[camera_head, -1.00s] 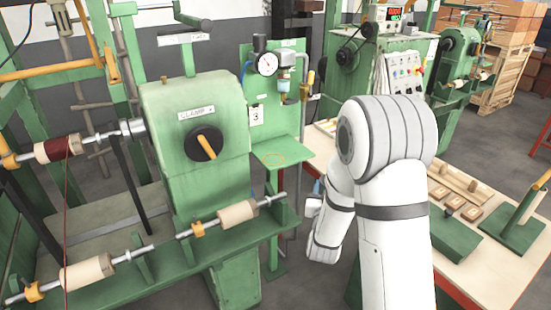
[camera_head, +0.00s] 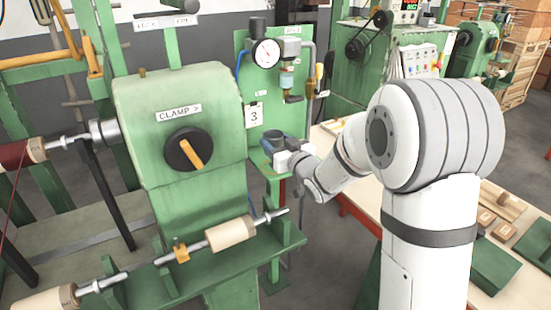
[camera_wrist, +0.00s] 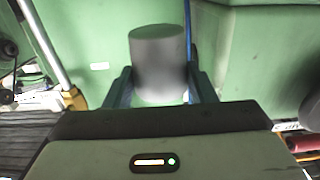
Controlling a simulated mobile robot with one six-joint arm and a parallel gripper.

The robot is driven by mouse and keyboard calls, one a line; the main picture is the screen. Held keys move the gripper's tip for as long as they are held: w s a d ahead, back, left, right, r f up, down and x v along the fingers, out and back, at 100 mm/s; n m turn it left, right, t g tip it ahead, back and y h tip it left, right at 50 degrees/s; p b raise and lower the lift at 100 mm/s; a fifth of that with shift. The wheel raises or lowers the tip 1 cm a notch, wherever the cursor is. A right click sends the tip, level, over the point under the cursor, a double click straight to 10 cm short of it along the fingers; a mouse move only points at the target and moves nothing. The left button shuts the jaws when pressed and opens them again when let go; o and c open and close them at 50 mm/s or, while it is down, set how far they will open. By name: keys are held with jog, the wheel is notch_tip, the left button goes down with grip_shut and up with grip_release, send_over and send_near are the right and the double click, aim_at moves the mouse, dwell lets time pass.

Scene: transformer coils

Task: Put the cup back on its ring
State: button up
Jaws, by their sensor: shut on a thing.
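The cup (camera_wrist: 158,58) is a plain grey cylinder between the two fingers of my gripper (camera_wrist: 162,88) in the wrist view. My gripper is shut on it. In the head view my gripper (camera_head: 280,150) is over the small green shelf (camera_head: 257,163) below the pressure gauge, and the cup shows only as a small dark shape (camera_head: 271,137). The ring is hidden now behind my gripper and cup. I cannot tell whether the cup touches the shelf.
The green clamp housing (camera_head: 180,120) stands close on the left. The gauge (camera_head: 266,53) and its pipework are on the panel above the shelf. A worktable (camera_head: 365,185) with wooden pieces lies to the right. A spool shaft (camera_head: 165,258) runs along the front.

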jog(key=shift+s+f, duration=0.1)
jog(key=shift+f, duration=2.05)
jog(key=shift+f+b, duration=0.2)
jog(key=shift+b, duration=0.1)
jog(key=o, duration=1.1)
